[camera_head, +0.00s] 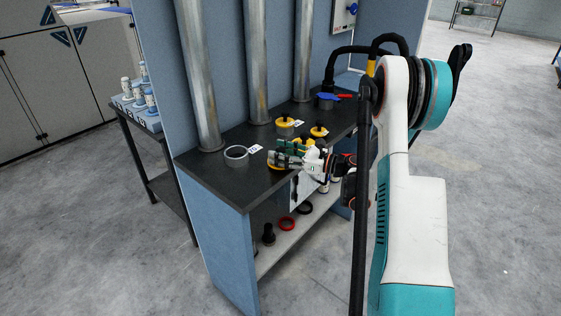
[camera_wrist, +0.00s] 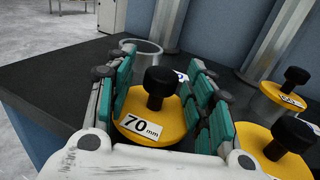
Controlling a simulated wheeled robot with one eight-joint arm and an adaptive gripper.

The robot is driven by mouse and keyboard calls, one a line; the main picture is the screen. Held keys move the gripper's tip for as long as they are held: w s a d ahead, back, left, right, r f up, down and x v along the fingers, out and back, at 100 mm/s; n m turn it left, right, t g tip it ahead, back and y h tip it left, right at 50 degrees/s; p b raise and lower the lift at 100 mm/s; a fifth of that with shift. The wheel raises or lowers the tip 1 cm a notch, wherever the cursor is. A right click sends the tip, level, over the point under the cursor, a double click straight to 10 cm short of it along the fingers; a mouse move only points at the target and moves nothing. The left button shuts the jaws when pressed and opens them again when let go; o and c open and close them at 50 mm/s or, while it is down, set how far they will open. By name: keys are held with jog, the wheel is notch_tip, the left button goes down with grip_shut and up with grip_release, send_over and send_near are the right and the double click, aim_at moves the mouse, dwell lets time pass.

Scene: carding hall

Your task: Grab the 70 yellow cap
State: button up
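The yellow 70 mm cap (camera_wrist: 150,122), a flat disc with a black knob on top and a white "70 mm" label, lies on the dark bench top in the wrist view. My gripper (camera_wrist: 163,85) is open, with teal-padded fingers on the left and right of the cap. The knob stands upright between them, with visible space on both sides. The cap's side edges are partly hidden by the fingers. In the head view my gripper (camera_head: 290,152) is low over the bench, and only a sliver of yellow shows beneath it.
Two other yellow caps (camera_wrist: 281,142) (camera_wrist: 284,94) with black knobs are close to the right finger. An open grey collar (camera_wrist: 143,52) stands behind the cap. In the head view, metal pipes (camera_head: 257,60) rise along the bench's back. Rings (camera_head: 286,223) lie on the lower shelf.

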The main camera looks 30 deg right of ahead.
grip_shut()
jog(key=shift+r, duration=0.1)
